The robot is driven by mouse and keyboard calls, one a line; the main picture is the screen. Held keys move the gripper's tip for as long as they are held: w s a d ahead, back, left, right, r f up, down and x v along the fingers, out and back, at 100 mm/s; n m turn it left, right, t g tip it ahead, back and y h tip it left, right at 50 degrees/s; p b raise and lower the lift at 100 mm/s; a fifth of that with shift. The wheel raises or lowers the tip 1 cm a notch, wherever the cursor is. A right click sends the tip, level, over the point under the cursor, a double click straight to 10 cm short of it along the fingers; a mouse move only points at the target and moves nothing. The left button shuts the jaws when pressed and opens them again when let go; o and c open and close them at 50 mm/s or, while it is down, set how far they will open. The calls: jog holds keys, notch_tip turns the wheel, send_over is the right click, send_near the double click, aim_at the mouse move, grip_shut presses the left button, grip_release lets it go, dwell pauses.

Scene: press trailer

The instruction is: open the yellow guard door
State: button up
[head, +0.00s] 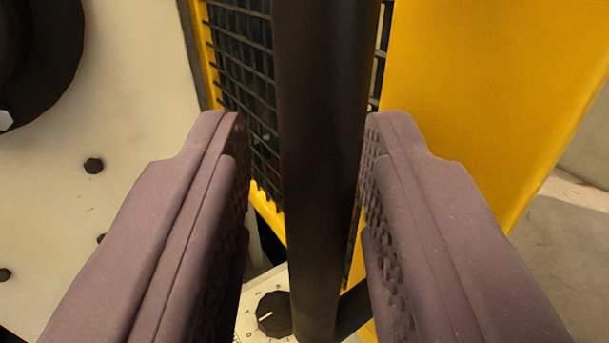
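The yellow guard door (470,90) fills the upper right of the head view, with a dark wire mesh (240,60) in its frame to the left. A thick black upright bar handle (322,150) runs down the middle of the view, and a black bracket shows at its lower end. My gripper (305,150) is open, with one purple-grey finger on each side of the handle. A gap shows between the left finger and the bar; the right finger is very close to it, and I cannot tell if they touch. Part of the mesh is hidden behind the handle.
A cream panel (130,90) with dark bolts and a round black part (35,50) stands on the left. A white plate with a black dial knob (273,313) sits below, near the handle's lower end. Grey floor (575,240) shows clear at the right.

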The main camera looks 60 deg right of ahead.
aim_at(324, 25)
jog(key=shift+a, duration=0.15)
notch_tip(324, 25, up, 4)
jog(key=shift+s+r+p, duration=0.1)
jog(key=shift+p, duration=0.55)
jog(key=s+d+p, duration=0.1)
jog(key=s+d, duration=0.1)
jog(key=s, duration=1.3)
jog(key=shift+s+d+r, duration=0.15)
jog(key=shift+s+r, duration=0.2)
jog(key=shift+r, duration=0.05)
jog(key=shift+c, duration=0.3)
